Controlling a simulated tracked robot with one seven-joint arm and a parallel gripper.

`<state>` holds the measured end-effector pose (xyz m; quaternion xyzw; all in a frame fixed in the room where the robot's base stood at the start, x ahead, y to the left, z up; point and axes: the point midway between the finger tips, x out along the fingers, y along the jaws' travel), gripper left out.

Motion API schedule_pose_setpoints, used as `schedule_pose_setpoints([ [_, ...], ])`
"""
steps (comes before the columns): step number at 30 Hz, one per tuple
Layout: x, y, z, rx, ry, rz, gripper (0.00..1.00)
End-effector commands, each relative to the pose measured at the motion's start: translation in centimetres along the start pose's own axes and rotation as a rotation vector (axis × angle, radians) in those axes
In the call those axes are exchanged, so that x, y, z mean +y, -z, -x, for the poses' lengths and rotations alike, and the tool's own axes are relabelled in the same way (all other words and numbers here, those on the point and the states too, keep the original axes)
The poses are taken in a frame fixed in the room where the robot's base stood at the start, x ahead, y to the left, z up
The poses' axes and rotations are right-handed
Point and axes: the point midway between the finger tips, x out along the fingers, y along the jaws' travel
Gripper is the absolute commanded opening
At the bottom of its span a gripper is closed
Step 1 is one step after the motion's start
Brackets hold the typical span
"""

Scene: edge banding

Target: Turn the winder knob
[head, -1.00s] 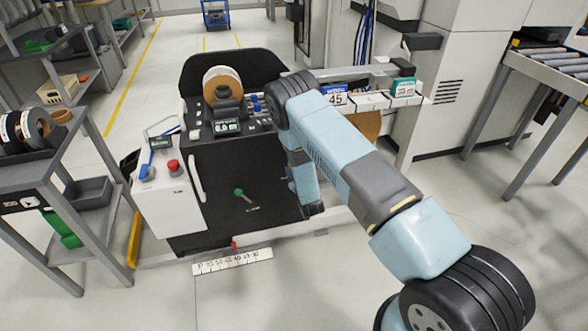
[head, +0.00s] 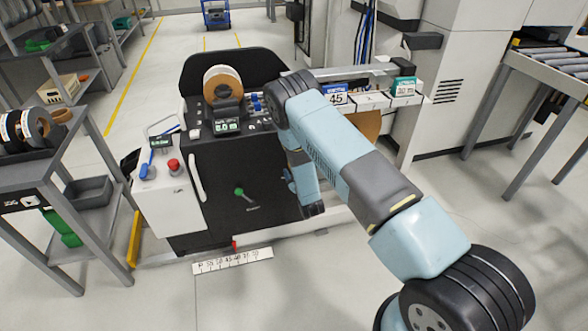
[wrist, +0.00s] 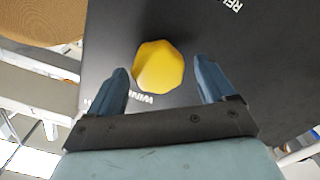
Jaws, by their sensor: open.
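The winder knob (wrist: 160,66) is a yellow, many-sided knob on a dark panel in the wrist view. Part of a white label starting "WIN" shows just below it. My gripper (wrist: 162,70) is open, with one blue finger on each side of the knob. Gaps show between the knob and both fingers, and I see no contact. How deep the fingertips stand relative to the knob is unclear. In the head view the knob is hidden behind my arm, and only a bit of blue finger shows beside the dark cabinet (head: 225,160).
The cabinet front carries a green-handled lever (head: 240,192). A white control box (head: 172,200) with a red button (head: 173,165) stands left of it. A tape roll (head: 222,80) sits on top. A grey shelf rack (head: 55,180) is at left, a roller conveyor (head: 555,65) at right.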

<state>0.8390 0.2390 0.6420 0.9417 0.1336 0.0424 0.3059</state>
Motion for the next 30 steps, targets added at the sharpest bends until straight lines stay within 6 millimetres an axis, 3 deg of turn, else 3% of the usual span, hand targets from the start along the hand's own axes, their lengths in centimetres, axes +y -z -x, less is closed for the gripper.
schedule_pose_setpoints([
  [18,-0.2,-0.1,10.8,-0.002,0.003,0.0,0.83],
  [24,-0.2,-0.1,12.9,-0.002,0.003,0.0,0.83],
  [30,-0.2,-0.1,13.5,0.0,0.002,0.0,0.83],
])
